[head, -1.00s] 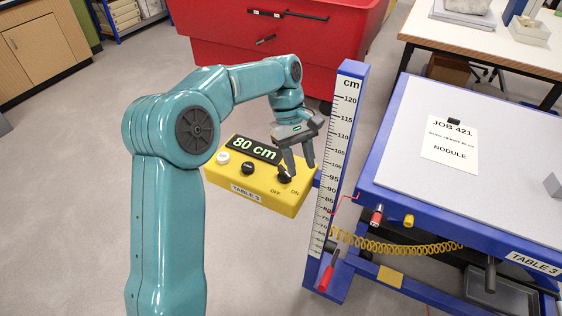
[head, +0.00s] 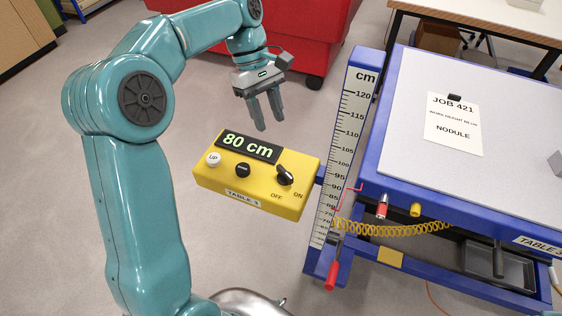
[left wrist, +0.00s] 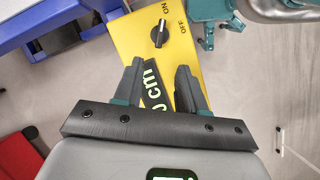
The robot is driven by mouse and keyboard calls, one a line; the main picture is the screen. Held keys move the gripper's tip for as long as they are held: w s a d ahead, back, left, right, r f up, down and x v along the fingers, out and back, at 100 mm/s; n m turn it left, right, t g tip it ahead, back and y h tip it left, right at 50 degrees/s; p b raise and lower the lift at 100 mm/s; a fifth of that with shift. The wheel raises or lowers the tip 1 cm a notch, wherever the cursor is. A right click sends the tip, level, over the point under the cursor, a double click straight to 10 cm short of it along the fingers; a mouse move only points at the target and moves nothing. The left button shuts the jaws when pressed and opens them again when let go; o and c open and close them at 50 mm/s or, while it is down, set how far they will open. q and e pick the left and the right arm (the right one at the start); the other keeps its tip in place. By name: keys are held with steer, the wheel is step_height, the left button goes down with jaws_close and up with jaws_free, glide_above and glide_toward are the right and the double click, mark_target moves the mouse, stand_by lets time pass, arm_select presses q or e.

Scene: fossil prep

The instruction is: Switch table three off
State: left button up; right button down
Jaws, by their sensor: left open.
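The yellow control box (head: 222,182) labelled TABLE 3 sits left of the measuring post in the head view. Its display (head: 248,146) reads 80 cm. The black rotary switch (head: 285,175) is at the box's right end, above the OFF and ON marks. In the left wrist view, the switch's (left wrist: 158,33) pale line points toward ON. My left gripper (head: 270,124) is open and empty, above and behind the box, apart from the switch. In the left wrist view its fingers (left wrist: 161,72) overlap the display.
A white UP button (head: 213,159) and a black button (head: 243,170) sit left of the switch. The blue post with a cm scale (head: 345,150) stands close right of the box. Table 3 (head: 410,125) and its yellow coiled hose (head: 400,229) are further right. A red bin stands behind.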

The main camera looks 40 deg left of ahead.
mark_target(285, 171)
arm_select(q)
steer(key=x, duration=1.4)
steer(key=shift+s+d, duration=0.2)
jaws_close()
